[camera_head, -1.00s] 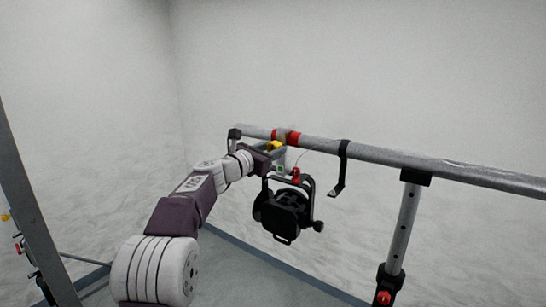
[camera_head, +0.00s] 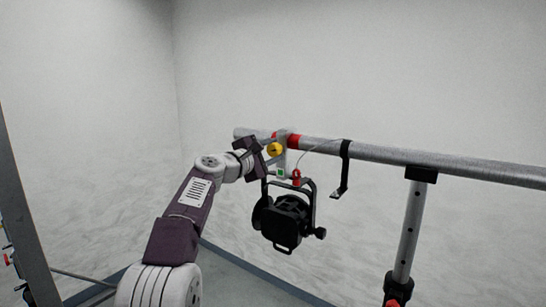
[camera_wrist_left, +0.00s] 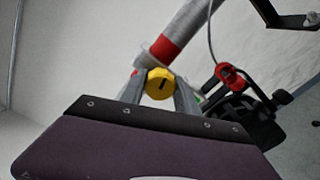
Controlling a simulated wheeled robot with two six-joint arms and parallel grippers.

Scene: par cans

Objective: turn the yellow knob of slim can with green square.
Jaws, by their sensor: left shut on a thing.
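A black can (camera_head: 286,218) hangs under a grey horizontal pipe (camera_head: 440,170). A small green square (camera_head: 281,173) shows on its clamp, beside a red fitting (camera_head: 296,177). The yellow knob (camera_head: 275,149) sits at the clamp near the pipe's left end. My left gripper (camera_head: 279,148) is at the knob. In the left wrist view the yellow knob (camera_wrist_left: 160,81) lies between the two grey fingers, which are shut on it. A dark slot shows on its face. The fingers partly hide the clamp. My right gripper is not in view.
A black hook bracket (camera_head: 343,170) hangs from the pipe right of the can. A grey stand post (camera_head: 405,235) holds the pipe further right. A red band (camera_head: 293,141) is on the pipe by the clamp. A grey frame (camera_head: 22,215) stands at the left edge.

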